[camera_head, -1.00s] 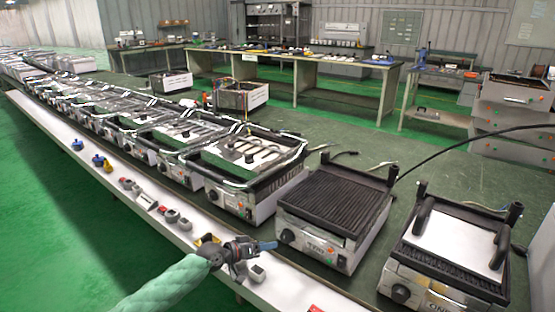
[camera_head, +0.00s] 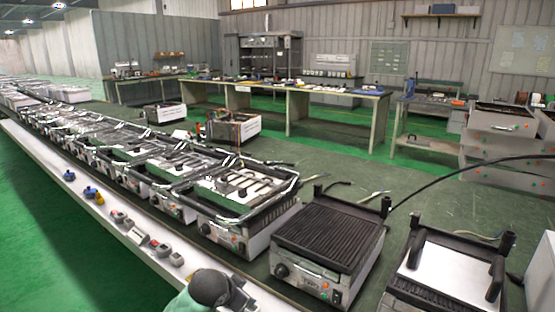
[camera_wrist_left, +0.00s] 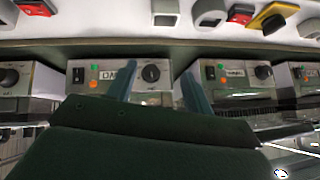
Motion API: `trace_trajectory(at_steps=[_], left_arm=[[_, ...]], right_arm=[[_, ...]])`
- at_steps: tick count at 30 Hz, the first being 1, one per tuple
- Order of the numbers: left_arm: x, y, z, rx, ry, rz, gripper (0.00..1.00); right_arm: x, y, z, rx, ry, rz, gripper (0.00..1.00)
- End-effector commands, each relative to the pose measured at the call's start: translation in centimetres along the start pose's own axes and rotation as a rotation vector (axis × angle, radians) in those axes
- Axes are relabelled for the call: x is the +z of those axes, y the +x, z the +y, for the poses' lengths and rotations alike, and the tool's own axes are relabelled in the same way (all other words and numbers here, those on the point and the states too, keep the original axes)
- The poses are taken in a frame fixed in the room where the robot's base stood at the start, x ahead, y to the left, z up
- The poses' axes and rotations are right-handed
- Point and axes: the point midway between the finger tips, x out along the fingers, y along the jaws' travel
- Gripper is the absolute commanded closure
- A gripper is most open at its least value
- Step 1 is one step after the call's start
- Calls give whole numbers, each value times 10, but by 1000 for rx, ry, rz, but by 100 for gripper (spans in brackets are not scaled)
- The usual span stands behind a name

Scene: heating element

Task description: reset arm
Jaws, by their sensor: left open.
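My left arm comes in at the bottom edge of the head view, with the left gripper (camera_head: 240,298) low over the white front ledge and partly cut off by the frame. In the left wrist view the two blue-grey fingers of the left gripper (camera_wrist_left: 158,72) stand apart with nothing between them. Beyond them are the front panels of grill units, one with a black knob (camera_wrist_left: 151,73). I see no contact between fingers and units. My right gripper is not in view.
A ribbed grill (camera_head: 330,240) and a flat-plate grill (camera_head: 445,270) stand right of my left gripper. A long row of heater units (camera_head: 240,205) runs to the far left. Small switches (camera_head: 137,236) lie along the white ledge. Workbenches (camera_head: 290,100) stand behind.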

Motion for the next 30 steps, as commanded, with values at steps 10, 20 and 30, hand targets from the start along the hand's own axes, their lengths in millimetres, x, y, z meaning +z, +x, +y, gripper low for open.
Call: trace_trajectory(at_steps=[10,20,30], left_arm=[[60,-65,35,-95,-145,-98,49],[126,-107,76,-97,-312,-171,49],[204,-135,140,-14,-471,-302,49]], right_arm=[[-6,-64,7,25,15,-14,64],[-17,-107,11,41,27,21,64],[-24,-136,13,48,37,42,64]])
